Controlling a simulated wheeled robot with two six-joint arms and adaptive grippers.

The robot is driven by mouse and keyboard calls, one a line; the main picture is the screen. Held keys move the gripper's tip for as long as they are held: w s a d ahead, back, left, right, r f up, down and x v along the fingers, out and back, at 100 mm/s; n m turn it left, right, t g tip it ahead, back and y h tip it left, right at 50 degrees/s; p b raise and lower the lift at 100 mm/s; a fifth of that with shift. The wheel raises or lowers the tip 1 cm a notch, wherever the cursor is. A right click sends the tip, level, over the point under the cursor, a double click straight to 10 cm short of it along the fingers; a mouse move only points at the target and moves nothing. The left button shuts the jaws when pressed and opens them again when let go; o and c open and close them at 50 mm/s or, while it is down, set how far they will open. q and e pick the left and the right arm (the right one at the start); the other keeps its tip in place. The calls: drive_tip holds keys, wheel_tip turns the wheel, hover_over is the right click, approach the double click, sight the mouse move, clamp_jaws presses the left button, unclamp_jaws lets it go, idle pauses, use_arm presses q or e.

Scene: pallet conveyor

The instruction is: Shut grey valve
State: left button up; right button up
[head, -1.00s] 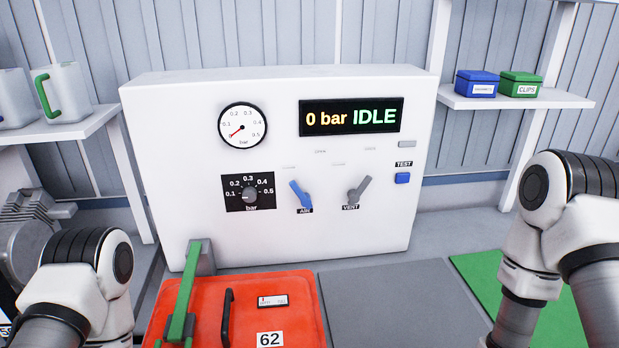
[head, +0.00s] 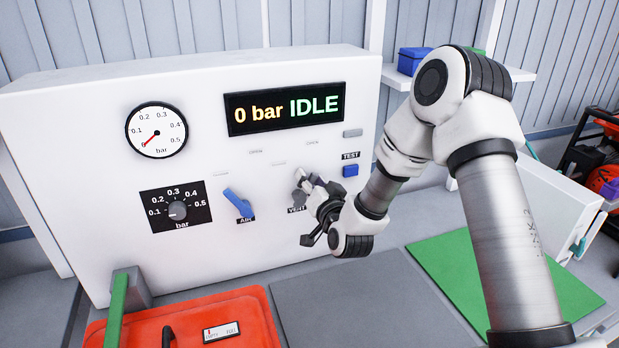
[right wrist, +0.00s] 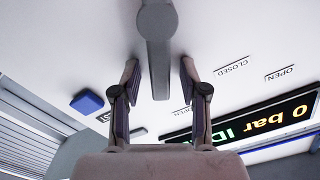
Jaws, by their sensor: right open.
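The grey valve lever (head: 298,195), above the VENT label, is on the white panel, partly hidden by my right gripper in the head view. In the right wrist view the grey lever (right wrist: 158,50) comes down from the top edge, its free end between the two fingers. My right gripper (head: 311,207) is at the lever; it also shows in the right wrist view (right wrist: 158,75). It is open, with a visible gap on each side of the lever. My left gripper is not in view.
The blue AIR lever (head: 239,203) is just left of the grey one. The blue TEST button (head: 350,171) is to the right. The display (head: 285,107) reads 0 bar IDLE.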

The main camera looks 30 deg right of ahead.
drive_tip(key=shift+s+r, duration=0.15)
drive_tip(key=shift+s, duration=0.1)
clamp_jaws()
